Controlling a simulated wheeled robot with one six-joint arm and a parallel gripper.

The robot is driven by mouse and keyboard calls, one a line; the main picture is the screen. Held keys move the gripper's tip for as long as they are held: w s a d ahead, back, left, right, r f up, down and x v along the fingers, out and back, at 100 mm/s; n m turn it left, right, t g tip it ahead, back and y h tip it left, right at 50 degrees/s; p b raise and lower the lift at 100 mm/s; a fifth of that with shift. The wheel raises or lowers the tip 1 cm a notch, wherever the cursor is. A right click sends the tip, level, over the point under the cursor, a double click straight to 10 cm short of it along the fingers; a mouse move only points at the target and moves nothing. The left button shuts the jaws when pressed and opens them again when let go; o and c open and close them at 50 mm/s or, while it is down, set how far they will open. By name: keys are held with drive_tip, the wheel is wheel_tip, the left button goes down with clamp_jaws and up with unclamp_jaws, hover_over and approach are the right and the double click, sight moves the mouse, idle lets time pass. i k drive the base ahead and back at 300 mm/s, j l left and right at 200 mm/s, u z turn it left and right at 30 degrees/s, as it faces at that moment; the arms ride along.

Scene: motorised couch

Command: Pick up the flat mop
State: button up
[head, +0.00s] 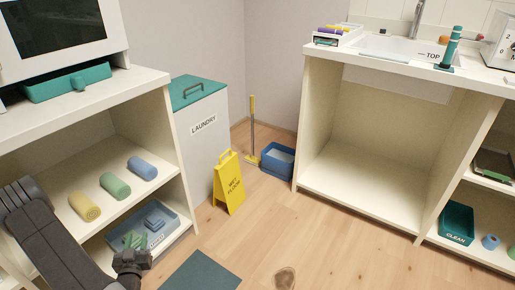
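The flat mop (252,125) stands upright in the back corner, between the laundry bin and a blue tub. Its handle has a yellow upper part and a thin, paler lower part, and its flat yellow head is on the floor. My gripper (131,250) is at the lower left, in front of the low shelf and far from the mop.
A yellow wet-floor sign (228,184) stands in front of the white laundry bin (203,135). A blue tub (278,160) sits right of the mop. A dark mat (201,273) and a brown spot (285,278) lie on the otherwise clear wooden floor (290,225). Shelf units flank both sides.

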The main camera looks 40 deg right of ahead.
sight(251, 159)
drive_tip(key=i+l+z, duration=0.1)
drive_tip(key=z, duration=0.35)
drive_tip(key=i+l+z, duration=0.15)
drive_tip(key=z, duration=0.3)
drive_tip(key=i+l+z, duration=0.15)
drive_tip(key=z, duration=0.35)
drive_tip(key=i+z, duration=0.15)
drive_tip(key=z, duration=0.3)
drive_tip(key=i+l+z, duration=0.1)
drive_tip(key=i+z, duration=0.4)
drive_tip(key=z, duration=0.2)
drive_tip(key=i+u, duration=0.4)
drive_tip(key=i+l+u, duration=0.1)
drive_tip(key=i+u, duration=0.3)
drive_tip(key=i+j+u, duration=0.1)
drive_tip(key=i+u, duration=0.15)
drive_tip(key=u, duration=0.15)
drive_tip(key=i+u, duration=0.55)
drive_tip(key=u, duration=0.2)
